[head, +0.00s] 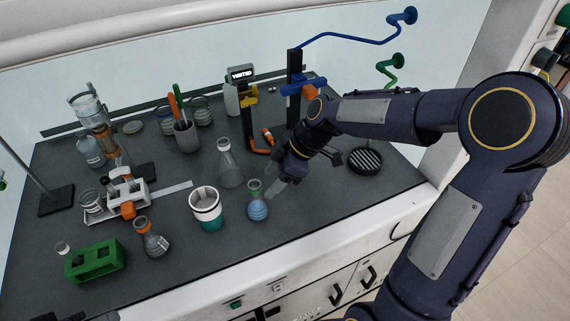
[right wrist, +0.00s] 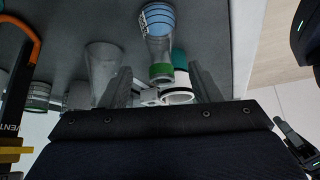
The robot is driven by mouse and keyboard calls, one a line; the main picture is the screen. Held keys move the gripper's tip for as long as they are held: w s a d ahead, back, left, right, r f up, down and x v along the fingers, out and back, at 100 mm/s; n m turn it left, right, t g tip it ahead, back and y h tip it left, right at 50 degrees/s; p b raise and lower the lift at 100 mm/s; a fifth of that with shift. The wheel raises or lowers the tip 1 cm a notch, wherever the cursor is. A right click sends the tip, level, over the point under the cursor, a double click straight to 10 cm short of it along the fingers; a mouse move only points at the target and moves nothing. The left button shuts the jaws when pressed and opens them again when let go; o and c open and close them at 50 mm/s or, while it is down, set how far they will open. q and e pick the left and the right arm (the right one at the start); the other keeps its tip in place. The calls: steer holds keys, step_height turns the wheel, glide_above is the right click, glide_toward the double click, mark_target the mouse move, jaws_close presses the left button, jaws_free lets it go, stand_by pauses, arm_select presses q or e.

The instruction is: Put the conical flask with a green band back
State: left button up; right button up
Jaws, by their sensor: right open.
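The conical flask with a green band (head: 257,205) holds blue liquid and stands upright on the dark worktop near the front edge. It also shows in the right wrist view (right wrist: 160,28), with its green-banded neck toward my gripper. My right gripper (head: 277,186) is just to the right of the flask's neck in the head view. Its two fingers (right wrist: 164,84) are spread and empty, with the green band lying between or just beyond their tips; I cannot tell whether they touch it.
A white and teal cup (head: 206,214) stands left of the flask, with a larger clear flask (head: 230,172) behind. An orange-banded flask (head: 153,241) and a green rack (head: 96,262) are farther left. A striped dark disc (head: 365,161) lies right. Bare worktop lies right of the flask.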

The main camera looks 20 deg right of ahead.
steer(key=v, duration=0.7)
arm_select(q)
steer(key=shift+f, duration=0.35)
arm_select(e)
steer(key=s+f+m+t+h, duration=0.2)
steer(key=s+m+t, duration=0.1)
steer(key=s+m, duration=1.2)
steer(key=shift+s+f+m, duration=0.3)
steer(key=shift+s+m, duration=0.1)
steer(key=shift+s, duration=2.05)
steer(key=shift+a, duration=0.1)
